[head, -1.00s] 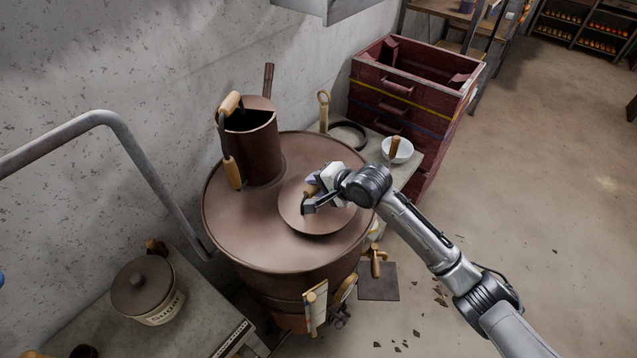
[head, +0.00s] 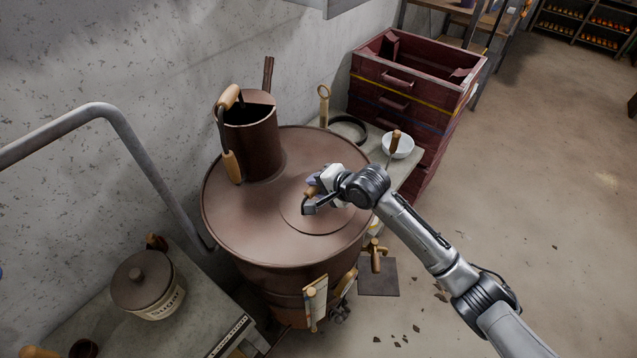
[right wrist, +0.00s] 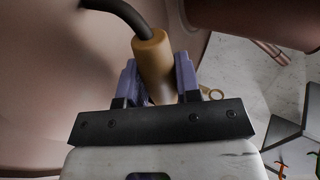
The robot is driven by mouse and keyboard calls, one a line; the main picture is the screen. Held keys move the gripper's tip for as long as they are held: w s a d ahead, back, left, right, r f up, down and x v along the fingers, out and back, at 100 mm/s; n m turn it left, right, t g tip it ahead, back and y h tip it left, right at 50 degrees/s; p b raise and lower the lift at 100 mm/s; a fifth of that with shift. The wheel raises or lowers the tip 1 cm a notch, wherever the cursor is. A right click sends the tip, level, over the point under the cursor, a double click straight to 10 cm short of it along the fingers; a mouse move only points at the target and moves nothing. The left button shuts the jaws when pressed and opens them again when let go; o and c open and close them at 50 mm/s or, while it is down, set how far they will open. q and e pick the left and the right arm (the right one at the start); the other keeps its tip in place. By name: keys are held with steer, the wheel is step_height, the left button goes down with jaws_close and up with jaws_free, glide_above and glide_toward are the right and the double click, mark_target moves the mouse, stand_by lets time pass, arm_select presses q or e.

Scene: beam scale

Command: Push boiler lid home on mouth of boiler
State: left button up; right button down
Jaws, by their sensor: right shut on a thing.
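The boiler (head: 265,245) is a large brown drum beside the wall. Its round brown lid (head: 318,221) lies over the mouth in the right part of the boiler top and looks level and nearly flush with it. My right gripper (head: 311,198) is over the lid, shut on the lid's wooden handle. The right wrist view shows the tan wooden grip (right wrist: 152,62) of the lid handle, on a dark curved bar, between the gripper's purple fingers (right wrist: 155,85). The mouth's edge is hidden under the lid. My left gripper is not in view.
A brown can (head: 251,140) with wooden handles stands on the boiler top, left of the lid. A sugar pot (head: 145,285) is on the bench at lower left. A white bowl (head: 400,146) and red crates (head: 405,95) stand behind at right. A grey pipe (head: 150,160) runs along the left.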

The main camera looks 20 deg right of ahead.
steer(key=shift+f, duration=0.1)
steer(key=c, duration=0.7)
jaws_free()
steer(key=shift+c, duration=0.2)
steer(key=shift+f, duration=0.1)
steer(key=b+v, duration=0.2)
steer(key=v, duration=1.2)
